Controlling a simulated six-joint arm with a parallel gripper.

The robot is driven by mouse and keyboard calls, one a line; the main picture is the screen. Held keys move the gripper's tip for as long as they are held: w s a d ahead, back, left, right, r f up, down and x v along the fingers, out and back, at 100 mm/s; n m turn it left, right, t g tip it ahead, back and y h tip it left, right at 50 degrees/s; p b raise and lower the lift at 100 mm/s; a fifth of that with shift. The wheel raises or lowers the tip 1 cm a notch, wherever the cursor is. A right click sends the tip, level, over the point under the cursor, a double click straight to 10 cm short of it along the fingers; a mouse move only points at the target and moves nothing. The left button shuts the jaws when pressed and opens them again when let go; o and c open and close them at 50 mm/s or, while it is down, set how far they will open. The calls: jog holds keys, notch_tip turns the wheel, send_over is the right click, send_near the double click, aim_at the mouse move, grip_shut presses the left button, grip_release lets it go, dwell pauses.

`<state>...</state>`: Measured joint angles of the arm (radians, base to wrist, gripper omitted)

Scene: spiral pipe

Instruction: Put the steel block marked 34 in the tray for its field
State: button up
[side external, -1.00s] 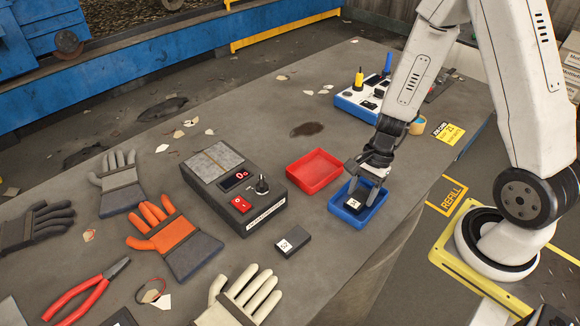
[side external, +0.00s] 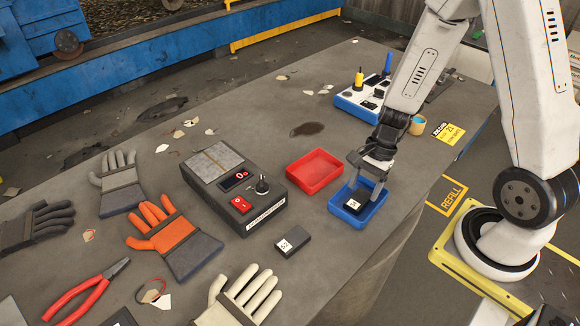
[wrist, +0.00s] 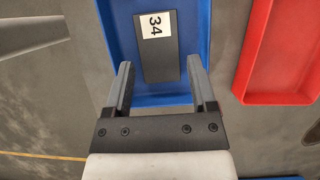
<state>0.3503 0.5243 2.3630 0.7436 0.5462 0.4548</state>
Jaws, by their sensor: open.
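The steel block marked 34 (wrist: 158,58) lies flat in the blue tray (wrist: 195,40), and its white label reads 34 in the wrist view. In the side view the block (side external: 353,206) rests inside the blue tray (side external: 345,219). My gripper (side external: 367,185) is open and empty above the tray. In the wrist view its fingers (wrist: 155,80) are spread at the near end of the block, apart from it. An empty red tray (side external: 315,173) stands beside the blue one; part of it shows in the wrist view (wrist: 283,50).
A second dark block with a label (side external: 293,242) lies in front of the grey device with a red display (side external: 235,188). Several gloves (side external: 170,237) and red-handled pliers (side external: 85,288) lie at the left. A control box (side external: 357,108) and tape roll (side external: 418,124) stand behind.

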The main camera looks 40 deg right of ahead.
jog(key=v, duration=1)
jog(key=shift+r, duration=0.15)
dwell(0.4)
jog(key=n+t+h, duration=0.3)
jog(key=n+h, duration=0.2)
jog(key=n, duration=1.2)
send_over(352, 200)
jog(key=shift+r, duration=0.3)
